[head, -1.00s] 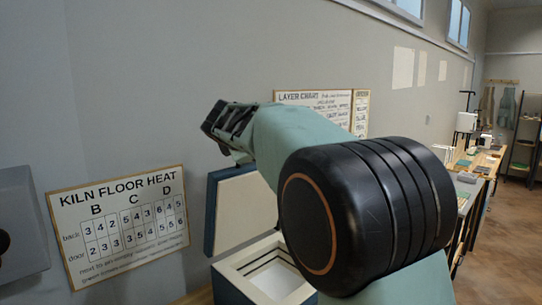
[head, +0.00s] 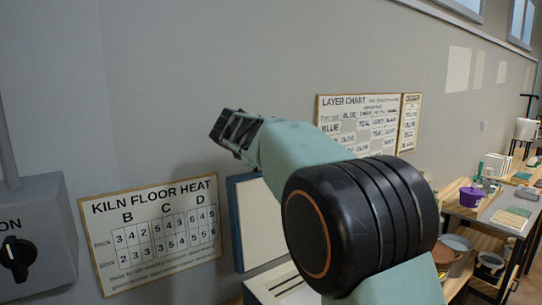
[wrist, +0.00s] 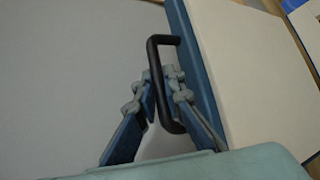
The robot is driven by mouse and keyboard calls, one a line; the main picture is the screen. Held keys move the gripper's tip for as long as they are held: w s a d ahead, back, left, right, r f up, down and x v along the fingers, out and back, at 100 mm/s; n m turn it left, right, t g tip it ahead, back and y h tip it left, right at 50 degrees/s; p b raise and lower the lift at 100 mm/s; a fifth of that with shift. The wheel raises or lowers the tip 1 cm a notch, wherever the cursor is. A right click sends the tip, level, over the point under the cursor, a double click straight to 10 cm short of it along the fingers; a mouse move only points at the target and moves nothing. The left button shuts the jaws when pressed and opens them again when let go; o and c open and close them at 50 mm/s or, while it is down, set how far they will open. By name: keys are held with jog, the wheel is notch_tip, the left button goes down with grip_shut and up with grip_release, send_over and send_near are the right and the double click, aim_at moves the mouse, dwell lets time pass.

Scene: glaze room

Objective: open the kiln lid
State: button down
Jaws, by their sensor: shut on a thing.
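The kiln lid (head: 236,225) stands raised, close to upright, above the kiln (head: 285,283) in the head view. It has a blue edge and a cream inner face. My arm hides part of the lid and kiln. In the wrist view the lid (wrist: 250,65) fills the right side, with a black bar handle (wrist: 153,55) on its blue edge. My gripper (wrist: 160,80) is shut on this handle, one finger on each side. In the head view my gripper (head: 228,128) shows at the upper left of the lid, its fingers partly hidden.
A kiln floor heat chart (head: 152,232) and a layer chart (head: 358,125) hang on the grey wall. A grey box with an ON knob (head: 18,255) is at the left. At the right, a workbench (head: 500,220) carries a purple pot (head: 471,197) and other items.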

jog(key=shift+r, duration=0.1)
jog(key=c, duration=2)
grip_release()
jog(key=v, duration=1.2)
jog(key=shift+d, duration=0.1)
